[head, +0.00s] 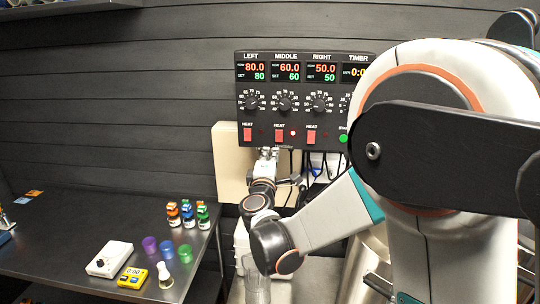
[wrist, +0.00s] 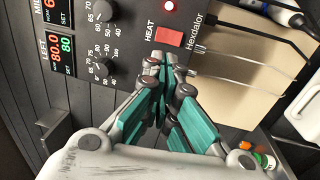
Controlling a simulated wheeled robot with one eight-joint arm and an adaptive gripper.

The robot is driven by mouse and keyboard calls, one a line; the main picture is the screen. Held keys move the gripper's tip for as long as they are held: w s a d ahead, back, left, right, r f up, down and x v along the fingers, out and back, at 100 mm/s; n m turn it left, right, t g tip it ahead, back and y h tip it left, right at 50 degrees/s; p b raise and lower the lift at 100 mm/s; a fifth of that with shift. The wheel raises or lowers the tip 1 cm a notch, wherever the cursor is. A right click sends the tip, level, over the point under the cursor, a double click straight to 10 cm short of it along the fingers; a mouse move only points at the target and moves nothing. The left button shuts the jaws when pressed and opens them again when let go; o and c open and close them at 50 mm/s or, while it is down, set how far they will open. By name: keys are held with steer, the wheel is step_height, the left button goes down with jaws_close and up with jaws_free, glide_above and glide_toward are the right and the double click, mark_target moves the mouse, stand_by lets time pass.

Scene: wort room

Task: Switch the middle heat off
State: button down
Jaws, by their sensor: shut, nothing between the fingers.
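The control panel (head: 305,105) hangs on the wall with LEFT, MIDDLE, RIGHT and TIMER columns. The middle heat switch (head: 280,135) is a red rocker, and the lamp (head: 293,133) beside it is lit. The middle display reads 60.0 over 60. In the wrist view, turned sideways, the switch (wrist: 168,37) lies just beyond my fingertips with its lit lamp (wrist: 170,5) above. My gripper (head: 268,152) is shut and empty, at the panel's lower edge between the left and middle switches. I cannot tell whether the fingertips (wrist: 164,62) touch the panel.
The left heat switch (head: 248,134) and right heat switch (head: 311,136) flank the middle one. Cables (wrist: 255,52) run below the panel. A beige board (head: 228,165) is behind my gripper. The table (head: 70,225) at left holds bottles, coloured cups and small meters.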

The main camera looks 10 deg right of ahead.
glide_toward(274, 131)
steer(key=x, duration=0.5)
steer(key=shift+d+f, duration=0.15)
steer(key=shift+d, duration=0.05)
steer(key=shift+w+d, duration=0.1)
steer(key=shift+w, duration=0.25)
steer(key=shift+w, duration=0.25)
steer(key=shift+r, duration=0.25)
steer(key=shift+s, duration=0.2)
steer(key=r+v, duration=0.3)
steer(key=v, duration=1)
steer(key=shift+s, duration=0.25)
steer(key=shift+r, duration=0.1)
